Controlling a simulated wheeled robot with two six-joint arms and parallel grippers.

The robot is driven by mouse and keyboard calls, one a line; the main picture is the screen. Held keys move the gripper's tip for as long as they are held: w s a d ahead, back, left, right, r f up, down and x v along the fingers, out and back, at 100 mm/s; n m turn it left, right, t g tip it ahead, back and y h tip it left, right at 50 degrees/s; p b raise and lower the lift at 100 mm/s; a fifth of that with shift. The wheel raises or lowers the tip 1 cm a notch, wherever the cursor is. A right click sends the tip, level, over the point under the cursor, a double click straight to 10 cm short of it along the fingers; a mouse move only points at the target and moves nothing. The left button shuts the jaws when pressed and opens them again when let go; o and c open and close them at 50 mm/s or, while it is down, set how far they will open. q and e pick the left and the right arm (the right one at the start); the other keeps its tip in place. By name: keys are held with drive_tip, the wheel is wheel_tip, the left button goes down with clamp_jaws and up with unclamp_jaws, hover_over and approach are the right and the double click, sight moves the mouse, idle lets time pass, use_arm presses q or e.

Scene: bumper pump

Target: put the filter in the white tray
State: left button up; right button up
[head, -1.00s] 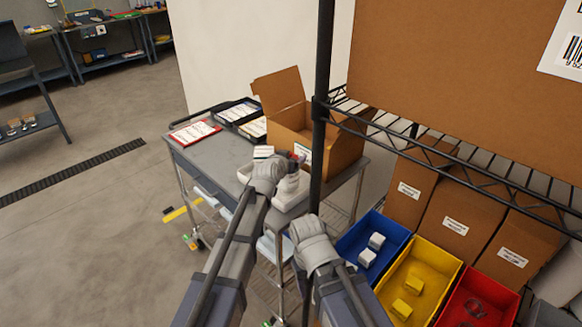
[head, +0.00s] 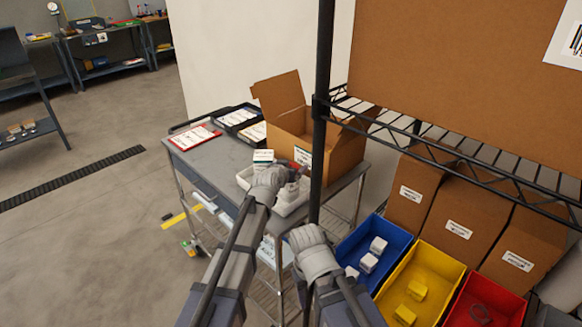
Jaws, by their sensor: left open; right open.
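A small white box with a dark label band (head: 263,158), which looks like the filter, stands upright at the back left of the white tray (head: 291,209) on the grey cart. Its lower part is hidden by my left gripper, so its contact with the tray floor is unclear. My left gripper (head: 296,180) is open over the tray, to the right of the box and apart from it. Pale items in the tray behind the gripper are partly hidden. My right gripper (head: 308,238) is open and empty in front of the cart, near the black shelf post.
The cart (head: 205,155) also bears an open cardboard box (head: 335,158), a red-edged clipboard (head: 195,137) and black trays (head: 237,115). A black shelf post (head: 320,110) stands close to both arms. Blue (head: 347,248), yellow (head: 433,268) and red bins lie at right.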

use_arm(q)
drive_tip(key=shift+r, duration=0.2)
drive_tip(key=p+v, duration=0.4)
drive_tip(key=v, duration=0.8)
drive_tip(key=shift+p, duration=0.4)
